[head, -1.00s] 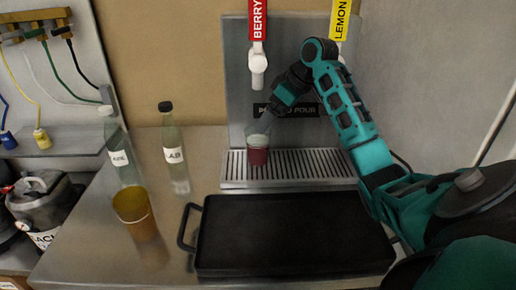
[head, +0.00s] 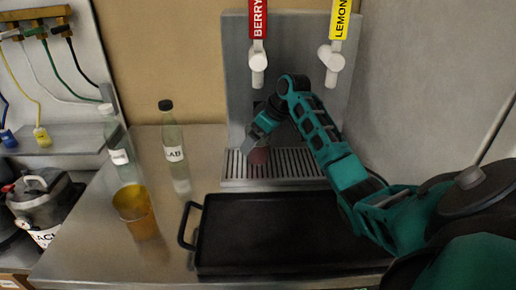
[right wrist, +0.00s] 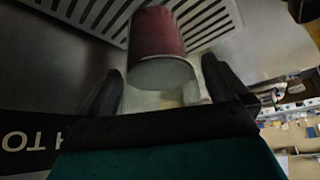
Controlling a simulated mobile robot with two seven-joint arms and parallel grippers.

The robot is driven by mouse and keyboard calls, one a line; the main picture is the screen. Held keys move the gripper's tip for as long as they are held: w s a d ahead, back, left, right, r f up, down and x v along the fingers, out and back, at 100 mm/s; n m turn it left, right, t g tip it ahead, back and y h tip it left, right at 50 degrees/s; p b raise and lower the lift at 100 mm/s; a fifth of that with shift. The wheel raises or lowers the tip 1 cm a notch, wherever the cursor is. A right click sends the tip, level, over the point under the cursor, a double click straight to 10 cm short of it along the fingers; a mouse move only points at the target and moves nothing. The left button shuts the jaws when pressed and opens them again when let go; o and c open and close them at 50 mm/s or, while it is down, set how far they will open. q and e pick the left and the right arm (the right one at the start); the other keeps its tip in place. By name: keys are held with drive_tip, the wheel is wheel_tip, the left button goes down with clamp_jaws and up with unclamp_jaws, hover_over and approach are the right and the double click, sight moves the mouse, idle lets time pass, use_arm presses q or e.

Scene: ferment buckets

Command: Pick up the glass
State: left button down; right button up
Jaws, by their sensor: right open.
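The glass (head: 260,156) holds dark red liquid and stands on the drip tray below the BERRY tap; my right gripper hides much of it in the head view. In the right wrist view the glass (right wrist: 158,45) appears upside down, with its clear part toward the gripper and its red part farther off. My right gripper (right wrist: 163,68) is open, one finger on each side of the glass's line, not closed on it. In the head view my right gripper (head: 252,143) is low over the tray at the glass. My left gripper is out of view.
The BERRY tap (head: 258,62) and LEMON tap (head: 331,60) hang above the slatted drip tray (head: 305,163). A black tray (head: 285,235) lies in front. An amber cup (head: 134,208) and two labelled bottles (head: 172,140) (head: 117,150) stand left. Bare counter lies between.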

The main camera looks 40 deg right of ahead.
drive_tip(key=c, duration=1.2)
drive_tip(key=shift+r, duration=0.15)
drive_tip(key=shift+c, duration=1.1)
